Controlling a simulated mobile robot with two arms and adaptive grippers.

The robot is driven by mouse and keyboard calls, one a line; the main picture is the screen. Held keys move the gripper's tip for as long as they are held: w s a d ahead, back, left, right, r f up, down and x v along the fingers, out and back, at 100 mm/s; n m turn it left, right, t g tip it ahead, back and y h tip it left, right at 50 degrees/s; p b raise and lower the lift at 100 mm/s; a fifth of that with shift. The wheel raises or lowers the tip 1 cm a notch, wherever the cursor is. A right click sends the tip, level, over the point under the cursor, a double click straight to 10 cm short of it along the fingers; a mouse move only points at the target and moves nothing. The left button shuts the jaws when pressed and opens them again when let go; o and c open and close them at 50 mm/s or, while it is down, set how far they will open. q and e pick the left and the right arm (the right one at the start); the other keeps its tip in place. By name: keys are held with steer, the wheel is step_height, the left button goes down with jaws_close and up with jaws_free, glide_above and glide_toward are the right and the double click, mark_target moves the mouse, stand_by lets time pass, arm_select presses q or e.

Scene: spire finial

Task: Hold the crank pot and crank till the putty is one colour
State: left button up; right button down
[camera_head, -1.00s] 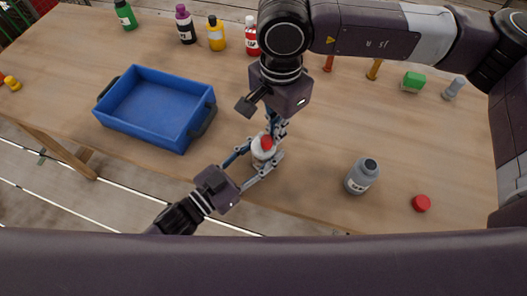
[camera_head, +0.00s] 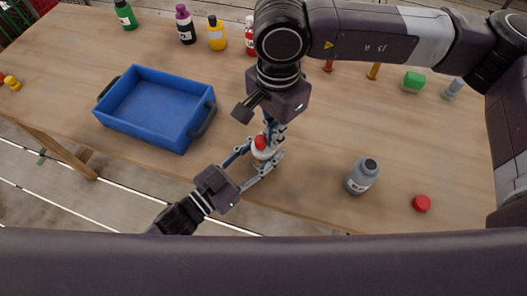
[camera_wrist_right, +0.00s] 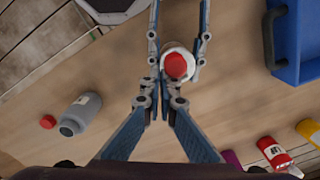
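The crank pot (camera_head: 258,155) is small and whitish with a red top (camera_head: 261,142), near the table's front edge; it also shows in the right wrist view (camera_wrist_right: 177,65). My left gripper (camera_head: 262,165) has its fingers on both sides of the pot, apparently touching it. My right gripper (camera_head: 271,128) points down over the pot from behind. In the right wrist view its fingertips (camera_wrist_right: 160,85) are close together beside the red top. Whether they pinch a crank part is hidden. The putty inside cannot be seen.
A blue tray (camera_head: 122,128) stands to the left. A grey bottle (camera_head: 361,176) and a red cap (camera_head: 421,203) are to the right. Several coloured bottles, including a yellow one (camera_head: 216,35), line the back. A green block (camera_head: 413,82) is at the back right.

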steer(key=shift+d, duration=0.2)
step_height(320, 180, up, 7)
stand_by(0.7)
stand_by(0.4)
steer(key=shift+w+d+f+n, duration=0.1)
steer(key=shift+d+f+n, duration=0.1)
steer(key=shift+f+n, duration=1.05)
steer(key=shift+d+f+n, duration=0.15)
steer(key=shift+f+n, duration=0.6)
steer(key=shift+n, duration=1)
steer(key=shift+f, duration=0.15)
steer(key=shift+f, duration=1.3)
